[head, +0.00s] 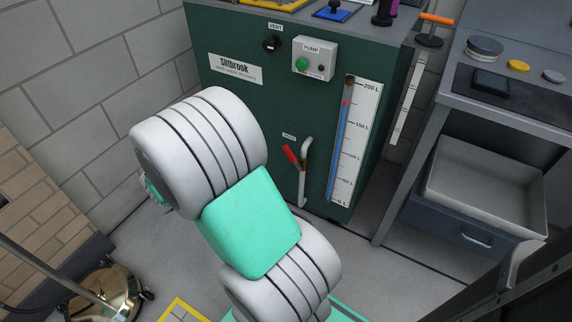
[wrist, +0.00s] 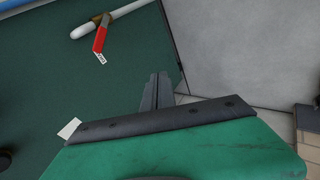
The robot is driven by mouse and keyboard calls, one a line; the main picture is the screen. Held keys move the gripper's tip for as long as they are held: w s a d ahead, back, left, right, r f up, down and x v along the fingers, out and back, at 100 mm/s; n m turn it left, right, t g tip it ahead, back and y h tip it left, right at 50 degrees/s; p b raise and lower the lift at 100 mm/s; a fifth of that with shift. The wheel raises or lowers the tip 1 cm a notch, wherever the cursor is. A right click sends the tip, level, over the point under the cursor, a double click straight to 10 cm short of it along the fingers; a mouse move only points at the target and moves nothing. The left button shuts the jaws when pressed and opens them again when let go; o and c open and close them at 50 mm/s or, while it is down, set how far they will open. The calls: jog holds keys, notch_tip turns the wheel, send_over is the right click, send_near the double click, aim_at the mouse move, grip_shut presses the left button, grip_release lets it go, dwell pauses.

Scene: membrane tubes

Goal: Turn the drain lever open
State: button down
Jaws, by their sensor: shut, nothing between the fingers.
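The drain lever (head: 291,155) has a red handle and sits low on the front of the dark green tank cabinet (head: 232,105), beside a pale bent pipe (head: 303,170). In the wrist view the red lever (wrist: 102,33) shows at the upper left, set across the white pipe (wrist: 122,12). My gripper (wrist: 157,80) has its dark fingers together and empty. It is apart from the lever, below and to its right in the wrist view. In the head view my arm hides the gripper's fingertips.
A level gauge (head: 355,140) stands right of the lever. A pump box (head: 315,59) and a vent knob (head: 271,44) are above. A bench with a grey drawer (head: 486,190) stands at right, and a brass vessel (head: 105,290) is at lower left.

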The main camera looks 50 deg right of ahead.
aim_at(293, 158)
jog(key=s+d+f+n+t+h+b, duration=0.25)
jog(key=d+f+n+h, duration=0.45)
jog(key=d+f+n, duration=0.55)
jog(key=d+r+m+b, duration=0.1)
jog(key=d+r+b, duration=0.1)
jog(key=d, duration=0.8)
jog(key=shift+d+r, duration=0.35)
jog(key=shift+r, duration=0.2)
